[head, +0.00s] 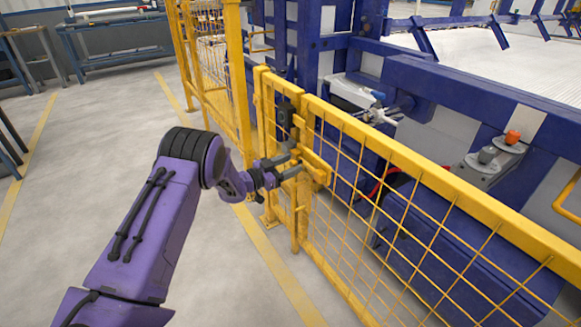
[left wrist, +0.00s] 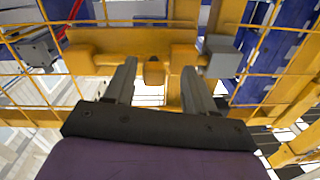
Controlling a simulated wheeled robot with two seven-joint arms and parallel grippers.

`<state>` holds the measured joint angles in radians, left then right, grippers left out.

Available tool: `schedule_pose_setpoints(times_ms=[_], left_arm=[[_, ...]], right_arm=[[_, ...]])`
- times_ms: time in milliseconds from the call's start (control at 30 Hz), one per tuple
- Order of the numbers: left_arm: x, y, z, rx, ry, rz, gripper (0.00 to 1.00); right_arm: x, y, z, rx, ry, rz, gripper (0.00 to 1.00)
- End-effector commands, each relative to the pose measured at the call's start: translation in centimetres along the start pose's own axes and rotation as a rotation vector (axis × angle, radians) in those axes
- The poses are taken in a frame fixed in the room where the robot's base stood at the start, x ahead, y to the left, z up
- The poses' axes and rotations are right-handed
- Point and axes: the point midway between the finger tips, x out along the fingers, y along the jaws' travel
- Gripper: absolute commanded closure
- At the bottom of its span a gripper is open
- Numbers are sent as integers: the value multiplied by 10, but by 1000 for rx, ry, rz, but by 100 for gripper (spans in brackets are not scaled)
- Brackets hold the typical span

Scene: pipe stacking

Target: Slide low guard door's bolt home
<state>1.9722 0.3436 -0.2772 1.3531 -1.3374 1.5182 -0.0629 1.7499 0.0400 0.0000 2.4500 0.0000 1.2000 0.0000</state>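The low guard door (head: 400,156) is a yellow frame with wire mesh, seen at the right of the head view. Its yellow bolt (head: 316,166) sits beside the post. In the left wrist view, the bolt's yellow housing (left wrist: 130,42) runs across the top, with a short yellow knob (left wrist: 153,72) in the middle. My left gripper (head: 284,168) is at the bolt, its two grey fingers open, one on each side of the knob. Gaps show between both fingers and the knob. How far the bolt is slid is hard to tell. My right gripper is out of view.
A dark box (head: 285,115) is on the yellow post above the bolt. Taller yellow mesh fencing (head: 235,80) stands behind to the left. Blue machinery (head: 450,95) fills the space beyond the door. The grey floor on the left is clear near the fence.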

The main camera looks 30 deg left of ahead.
Motion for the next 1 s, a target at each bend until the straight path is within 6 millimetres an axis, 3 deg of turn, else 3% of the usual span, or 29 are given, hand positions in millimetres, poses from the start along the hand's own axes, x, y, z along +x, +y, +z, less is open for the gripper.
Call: schedule_pose_setpoints(times_ms=[267, 700, 1000], left_arm=[[-7, 1, 0, -2, -3, 3, 45], [-96, 0, 0, -1, -2, 2, 45], [-104, 1, 0, -1, 0, 4, 45]], right_arm=[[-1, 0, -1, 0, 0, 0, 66], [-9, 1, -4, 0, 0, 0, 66], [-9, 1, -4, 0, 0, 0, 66]])
